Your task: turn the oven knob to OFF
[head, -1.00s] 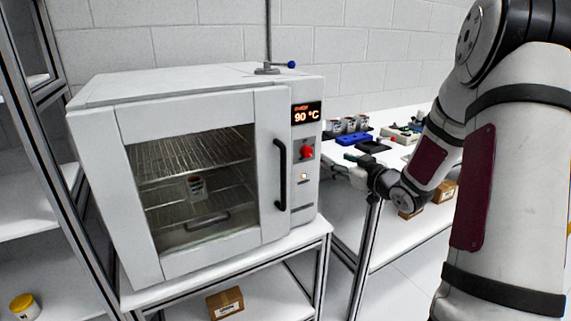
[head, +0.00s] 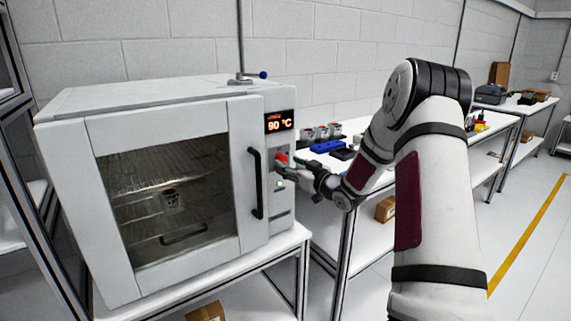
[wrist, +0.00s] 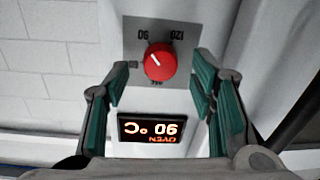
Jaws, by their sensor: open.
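The oven knob is round and red with a white pointer line. In the head view the knob (head: 281,158) is on the oven's control panel, below the lit display (head: 279,121). In the upside-down wrist view the knob (wrist: 159,62) shows whole, its line slanting to the upper left, towards the 90 mark. A 120 mark is at the upper right; the marks below are too small to read surely. My gripper (wrist: 158,76) is open, with green-padded fingers on both sides of the knob; contact is not visible. In the head view my gripper (head: 287,171) is at the panel.
The oven (head: 60,185) stands on a white table, its glass door shut with a black handle (head: 256,183) left of the knob. A cup (head: 171,200) is inside on a rack. A bench (head: 352,133) with cups and a blue tray is behind my arm. The display reads 90 °C.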

